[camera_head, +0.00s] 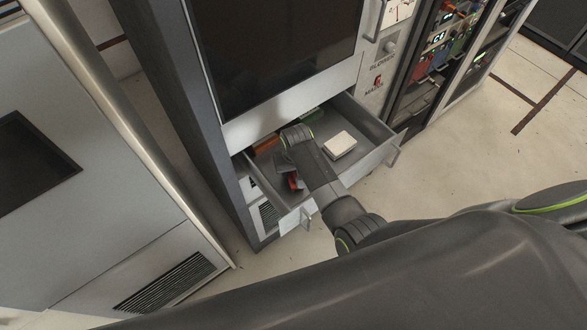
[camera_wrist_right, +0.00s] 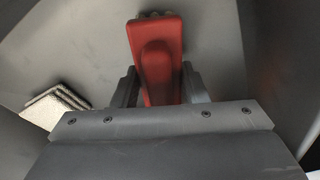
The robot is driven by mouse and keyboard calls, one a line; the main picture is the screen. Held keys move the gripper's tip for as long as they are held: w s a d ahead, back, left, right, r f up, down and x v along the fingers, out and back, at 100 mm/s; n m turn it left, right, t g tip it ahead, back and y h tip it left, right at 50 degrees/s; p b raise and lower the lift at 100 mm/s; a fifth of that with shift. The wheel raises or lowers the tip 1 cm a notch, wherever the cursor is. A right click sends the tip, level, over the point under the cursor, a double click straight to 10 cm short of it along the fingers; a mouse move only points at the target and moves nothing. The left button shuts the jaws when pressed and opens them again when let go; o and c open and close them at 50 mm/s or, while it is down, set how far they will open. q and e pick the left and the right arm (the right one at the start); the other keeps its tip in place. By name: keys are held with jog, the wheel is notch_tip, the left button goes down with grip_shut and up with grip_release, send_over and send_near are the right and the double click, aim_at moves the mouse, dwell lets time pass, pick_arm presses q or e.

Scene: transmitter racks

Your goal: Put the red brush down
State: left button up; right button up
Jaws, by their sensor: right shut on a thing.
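The red brush (camera_wrist_right: 155,52) is between the two fingers of my right gripper (camera_wrist_right: 160,85) in the right wrist view. Its far end is over the grey drawer floor; I cannot tell whether it touches the floor. In the head view my right arm reaches into the open drawer (camera_head: 367,172) of the rack. My arm hides part of the drawer. My left gripper is not in view.
A pale block (camera_head: 340,145) lies in the drawer to the right of my arm; it also shows in the wrist view (camera_wrist_right: 55,106). A grey cabinet (camera_head: 75,215) stands at the left.

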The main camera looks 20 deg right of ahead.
aim_at(295, 172)
jog(key=shift+f, duration=0.1)
jog(key=o, duration=0.5)
jog(key=shift+f, duration=0.15)
jog(key=o, duration=0.5)
jog(key=shift+r, duration=0.25)
jog(key=r, duration=0.4)
jog(key=s+r, duration=0.1)
jog(key=r, duration=0.6)
jog(key=shift+s+r, duration=0.4)
